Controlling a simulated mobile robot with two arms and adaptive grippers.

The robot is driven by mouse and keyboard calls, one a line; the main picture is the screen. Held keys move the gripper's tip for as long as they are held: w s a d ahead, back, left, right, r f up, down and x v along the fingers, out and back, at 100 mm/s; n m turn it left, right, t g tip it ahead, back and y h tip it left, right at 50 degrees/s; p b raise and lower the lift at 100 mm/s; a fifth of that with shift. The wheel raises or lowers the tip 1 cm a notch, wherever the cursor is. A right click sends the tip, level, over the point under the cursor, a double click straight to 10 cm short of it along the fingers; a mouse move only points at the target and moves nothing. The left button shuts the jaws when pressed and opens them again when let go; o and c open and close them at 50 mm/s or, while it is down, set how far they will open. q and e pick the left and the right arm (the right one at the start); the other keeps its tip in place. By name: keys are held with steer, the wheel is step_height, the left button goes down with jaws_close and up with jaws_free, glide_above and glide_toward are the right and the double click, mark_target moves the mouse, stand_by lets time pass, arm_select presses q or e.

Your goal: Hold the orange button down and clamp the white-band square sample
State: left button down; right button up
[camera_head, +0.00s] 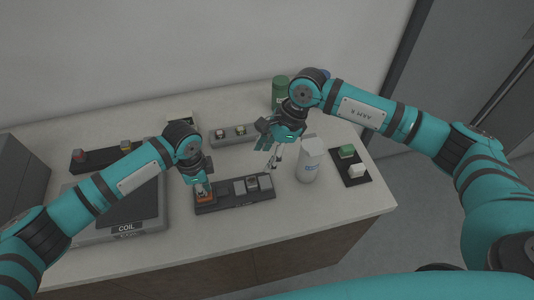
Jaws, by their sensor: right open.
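A dark fixture (235,205) lies near the front middle of the table. The orange button (206,198) is at its left end, and grey square blocks (240,188) sit further right on it. My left gripper (201,187) is at the orange button from above and partly covers it; whether its fingers are open or shut is unclear. My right gripper (274,161) is open, with its fingers pointing down above and behind the right end of the fixture. It looks empty. I cannot tell which square piece carries a white band.
A white bottle (309,162) stands just right of my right gripper. A black tray (352,179) with green and white blocks is further right. A grey rack (247,139) and a green cylinder (280,92) are behind. A coil device (124,229) fills the left.

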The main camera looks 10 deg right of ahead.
arm_select(q)
steer(key=shift+r+p, duration=1.5)
steer(key=shift+p, duration=0.4)
step_height(320, 180, up, 5)
steer(key=p, duration=0.5)
step_height(320, 180, up, 12)
stand_by(0.5)
